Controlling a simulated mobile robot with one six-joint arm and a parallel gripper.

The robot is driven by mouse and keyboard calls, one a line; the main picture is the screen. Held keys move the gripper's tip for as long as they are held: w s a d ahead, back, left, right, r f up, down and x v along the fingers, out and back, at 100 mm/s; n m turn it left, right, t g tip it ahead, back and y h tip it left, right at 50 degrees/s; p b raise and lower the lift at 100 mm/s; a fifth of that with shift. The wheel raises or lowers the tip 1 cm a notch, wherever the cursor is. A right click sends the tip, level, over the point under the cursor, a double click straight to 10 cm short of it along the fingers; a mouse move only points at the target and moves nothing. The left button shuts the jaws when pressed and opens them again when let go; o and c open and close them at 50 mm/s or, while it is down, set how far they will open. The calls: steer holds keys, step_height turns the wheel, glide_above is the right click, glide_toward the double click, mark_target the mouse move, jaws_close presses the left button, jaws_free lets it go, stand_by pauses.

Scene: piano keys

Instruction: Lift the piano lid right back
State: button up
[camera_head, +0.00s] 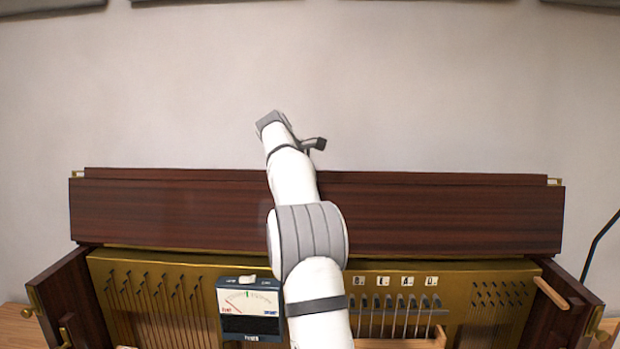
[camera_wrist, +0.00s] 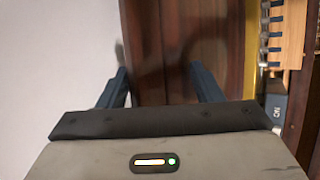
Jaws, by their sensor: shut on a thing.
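The piano lid (camera_head: 450,216) is a long dark red-brown wooden panel along the back of the open piano case. Its broad face shows toward me and its upper edge runs level in front of the wall; its exact tilt is hard to tell. In the wrist view the lid (camera_wrist: 180,50) passes between the two dark fingers of my gripper (camera_wrist: 160,80), one finger on each side. My gripper is shut on the lid. In the head view my forearm crosses the lid's middle and the fingers are hidden.
The open case shows a gold plate (camera_head: 500,300) with strings and pins. A dark meter box (camera_head: 252,309) stands left of my arm, and small lettered tiles (camera_head: 408,281) sit to its right. Side walls (camera_head: 75,295) flank the case. The bare wall (camera_head: 450,90) rises behind.

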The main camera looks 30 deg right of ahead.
steer(key=shift+w+d+f, duration=0.1)
steer(key=shift+d+f, duration=0.05)
steer(key=shift+f, duration=0.8)
steer(key=shift+c, duration=0.6)
steer(key=shift+r, duration=0.3)
steer(key=v, duration=0.7)
steer(key=shift+w+r, duration=0.1)
steer(key=shift+r, duration=0.05)
steer(key=shift+c, duration=0.9)
steer(key=shift+a+r, duration=0.3)
steer(key=shift+r, duration=0.15)
steer(key=shift+s, duration=0.2)
